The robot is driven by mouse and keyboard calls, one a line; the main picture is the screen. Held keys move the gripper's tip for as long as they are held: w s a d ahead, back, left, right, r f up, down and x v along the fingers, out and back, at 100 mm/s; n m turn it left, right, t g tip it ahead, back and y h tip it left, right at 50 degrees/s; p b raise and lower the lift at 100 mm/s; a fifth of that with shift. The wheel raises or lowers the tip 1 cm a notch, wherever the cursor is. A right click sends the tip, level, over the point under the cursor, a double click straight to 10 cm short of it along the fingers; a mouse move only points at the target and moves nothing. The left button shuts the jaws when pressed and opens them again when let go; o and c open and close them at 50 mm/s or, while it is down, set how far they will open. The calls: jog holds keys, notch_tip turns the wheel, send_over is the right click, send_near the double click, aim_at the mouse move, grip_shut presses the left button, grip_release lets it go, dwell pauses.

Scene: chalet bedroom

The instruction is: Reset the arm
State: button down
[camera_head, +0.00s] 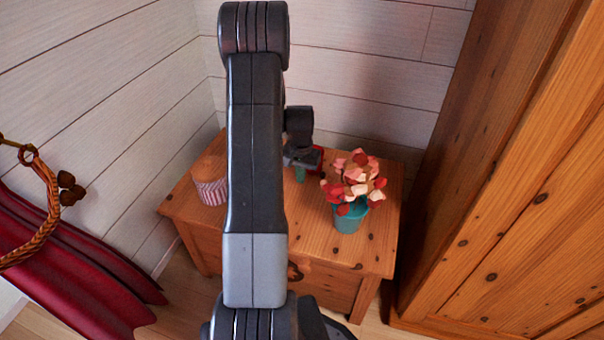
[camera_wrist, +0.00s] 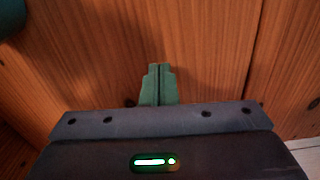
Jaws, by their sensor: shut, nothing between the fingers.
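My arm stands upright in the middle of the head view and hides part of the small wooden table (camera_head: 330,235) behind it. My gripper (camera_head: 300,174) shows just right of the arm, over the table. In the wrist view its green fingers (camera_wrist: 158,72) are together and empty, pointing at wooden boards. I cannot tell how far the fingertips are from the wood.
A wooden wardrobe (camera_head: 510,220) stands right. Red cloth (camera_head: 75,270) hangs left. White plank walls (camera_head: 370,60) close the corner.

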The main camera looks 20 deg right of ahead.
notch_tip(320, 180, up, 9)
jog(key=p, duration=0.2)
jog(key=shift+w+d+r, duration=0.2)
jog(key=shift+w, duration=0.1)
